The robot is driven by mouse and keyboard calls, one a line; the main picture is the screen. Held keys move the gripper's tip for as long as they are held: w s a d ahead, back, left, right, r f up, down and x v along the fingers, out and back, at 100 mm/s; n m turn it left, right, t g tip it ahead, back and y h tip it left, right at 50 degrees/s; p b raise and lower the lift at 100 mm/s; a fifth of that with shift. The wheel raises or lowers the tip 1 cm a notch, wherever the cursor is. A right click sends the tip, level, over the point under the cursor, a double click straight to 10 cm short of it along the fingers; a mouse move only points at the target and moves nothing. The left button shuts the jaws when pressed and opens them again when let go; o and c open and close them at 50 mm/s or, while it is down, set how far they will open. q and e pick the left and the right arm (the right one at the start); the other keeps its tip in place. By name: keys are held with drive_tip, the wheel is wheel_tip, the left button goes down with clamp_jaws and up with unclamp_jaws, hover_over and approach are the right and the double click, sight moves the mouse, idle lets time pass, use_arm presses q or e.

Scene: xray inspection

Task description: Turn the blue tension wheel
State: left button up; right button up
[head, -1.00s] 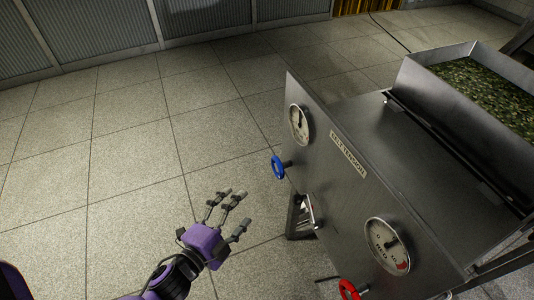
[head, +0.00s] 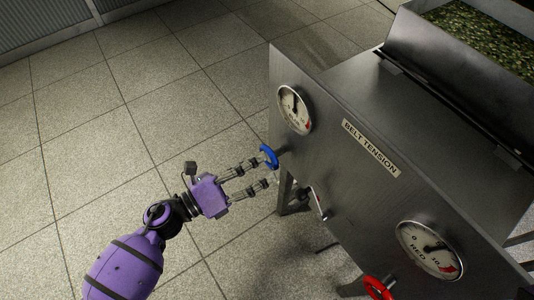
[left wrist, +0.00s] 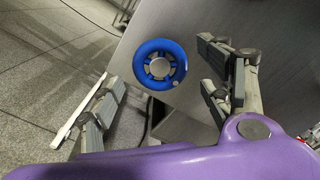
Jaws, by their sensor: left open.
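The blue tension wheel (head: 269,157) sticks out from the left part of the metal panel, below a gauge. In the left wrist view the blue wheel (left wrist: 160,64) faces the camera, with spokes and a grey hub. My left gripper (head: 263,173) is open, its fingers pointing at the panel, with the fingertips close to the wheel. In the left wrist view the open fingers (left wrist: 166,75) stand on either side of the wheel, with gaps on both sides. I cannot tell whether any finger touches it. My right gripper is not in view.
The panel (head: 345,215) has a "BELT TENSION" label (head: 371,148), a left gauge (head: 294,110), a right gauge (head: 430,250), a metal handle (head: 317,203) and a red wheel (head: 378,288). A bin of green bits (head: 470,60) is behind. Tiled floor (head: 130,120) at left is clear.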

sight(268, 157)
use_arm(q)
drive_tip(key=x, duration=0.3)
drive_tip(key=shift+w+d, duration=0.45)
drive_tip(key=shift+d, duration=0.05)
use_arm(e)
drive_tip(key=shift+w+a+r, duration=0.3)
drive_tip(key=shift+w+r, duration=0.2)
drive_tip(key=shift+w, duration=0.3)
use_arm(q)
drive_tip(key=c, duration=1.1)
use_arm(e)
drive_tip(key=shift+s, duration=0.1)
use_arm(q)
drive_tip(key=shift+n+p, duration=0.4)
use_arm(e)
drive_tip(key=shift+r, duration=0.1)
